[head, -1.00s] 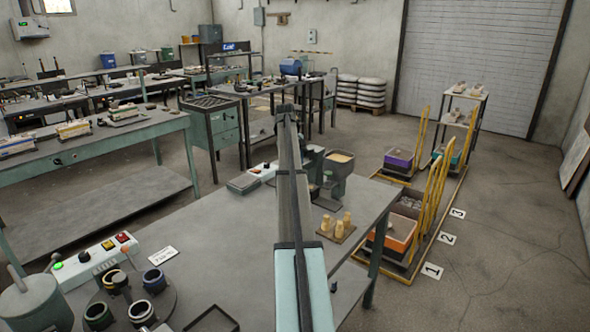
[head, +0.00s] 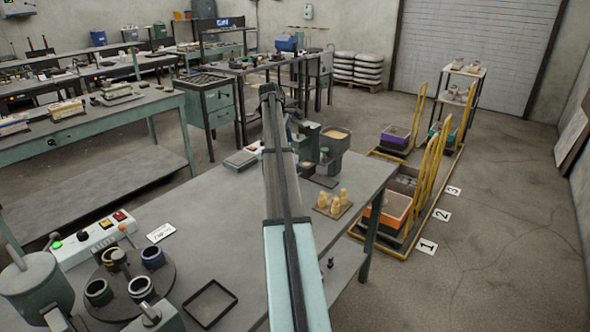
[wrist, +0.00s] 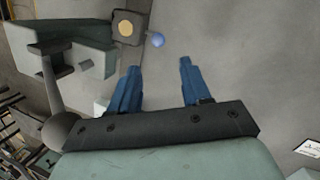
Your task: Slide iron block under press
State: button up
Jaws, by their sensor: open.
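My gripper (wrist: 157,85) shows in the wrist view as two blue fingers, open, with nothing between them. A grey-green machine body (wrist: 72,68) lies at upper left there and may be the press. A dark square block with a round tan top (wrist: 127,27) and a blue ball knob (wrist: 157,40) are beyond the fingers, apart from them. In the head view my arm runs over the bench and hides part of a green machine (head: 309,140); my fingers cannot be made out there. I cannot tell which thing is the iron block.
The grey bench (head: 210,215) is mostly clear left of my arm. A turntable with several cups (head: 115,308), a button box (head: 95,240) and an empty dark tray frame (head: 209,285) stand at the near left. Several wooden pegs (head: 333,199) stand right of my arm.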

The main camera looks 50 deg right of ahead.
aim_at(302, 167)
jog(key=d+f+n, duration=0.1)
jog(key=f+n, duration=0.1)
jog(key=f, duration=0.2)
jog(key=s+d+f+n, duration=0.1)
jog(key=f+n, duration=0.1)
jog(key=f, duration=0.3)
jog(key=d+f+n+g, duration=0.1)
jog(key=d+f+n, duration=0.1)
jog(key=f, duration=0.3)
jog(key=shift+s+f+n+h, duration=0.2)
jog(key=shift+n+h, duration=0.1)
jog(key=shift+h, duration=0.1)
jog(key=shift+c, duration=0.2)
jog(key=shift+r, duration=0.1)
grip_shut()
